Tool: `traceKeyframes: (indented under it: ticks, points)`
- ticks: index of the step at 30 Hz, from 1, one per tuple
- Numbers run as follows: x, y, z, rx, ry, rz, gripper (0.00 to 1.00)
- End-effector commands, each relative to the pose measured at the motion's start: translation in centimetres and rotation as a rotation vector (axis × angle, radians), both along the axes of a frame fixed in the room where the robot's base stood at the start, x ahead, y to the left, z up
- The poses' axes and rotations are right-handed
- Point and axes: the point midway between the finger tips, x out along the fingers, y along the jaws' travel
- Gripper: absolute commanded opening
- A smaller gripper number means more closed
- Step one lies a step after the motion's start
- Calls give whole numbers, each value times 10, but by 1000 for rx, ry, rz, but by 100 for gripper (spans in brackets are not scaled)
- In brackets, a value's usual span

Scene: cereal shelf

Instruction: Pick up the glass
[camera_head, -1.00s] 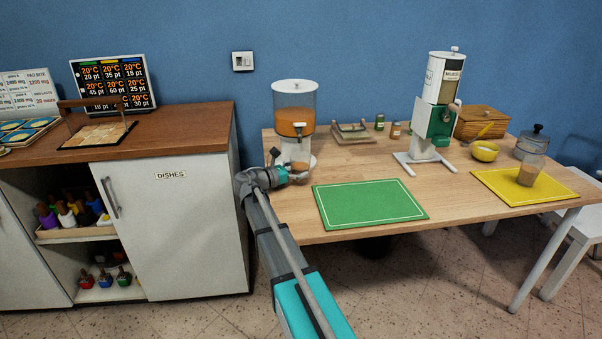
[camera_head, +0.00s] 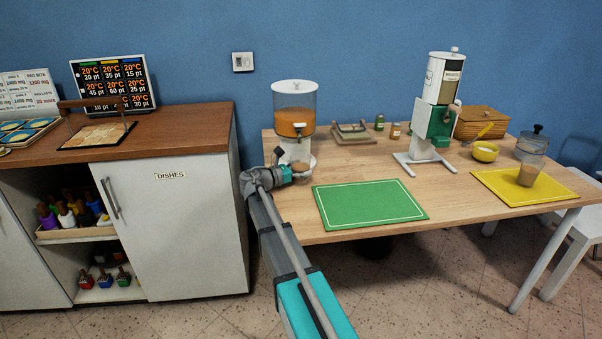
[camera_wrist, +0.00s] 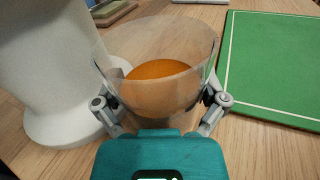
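A clear glass (camera_wrist: 203,33) with orange contents stands between the fingers of my gripper (camera_wrist: 160,104) in the wrist view. The fingers press against both sides of its lower part, so my gripper looks shut on it. The glass appears upright, at or just above the wooden table; its base is hidden by my gripper. In the head view my gripper (camera_head: 294,169) is small, beside the foot of the dispenser with orange contents (camera_head: 295,122). A second glass (camera_head: 527,175) with brownish contents stands on the yellow mat (camera_head: 560,187) at the right.
The dispenser's white base (camera_wrist: 60,125) is close left of the glass in the wrist view. A green mat (camera_head: 369,204) lies to the right. A green-and-white dispenser (camera_head: 435,122), yellow bowl (camera_head: 485,153) and basket (camera_head: 482,122) stand farther right. The cabinet (camera_head: 175,225) is left of the table.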

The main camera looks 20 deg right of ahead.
Motion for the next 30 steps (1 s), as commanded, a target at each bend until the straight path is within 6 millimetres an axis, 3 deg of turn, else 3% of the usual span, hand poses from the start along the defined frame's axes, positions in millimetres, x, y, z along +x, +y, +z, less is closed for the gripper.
traceKeyframes:
  ticks: [1, 4, 30]
  points:
    - [0, 0, 0, 0, 0, 0, 46]
    - [0, 0, 0, -1, 0, 0, 30]
    - [0, 1, 10, -1, 0, 1, 30]
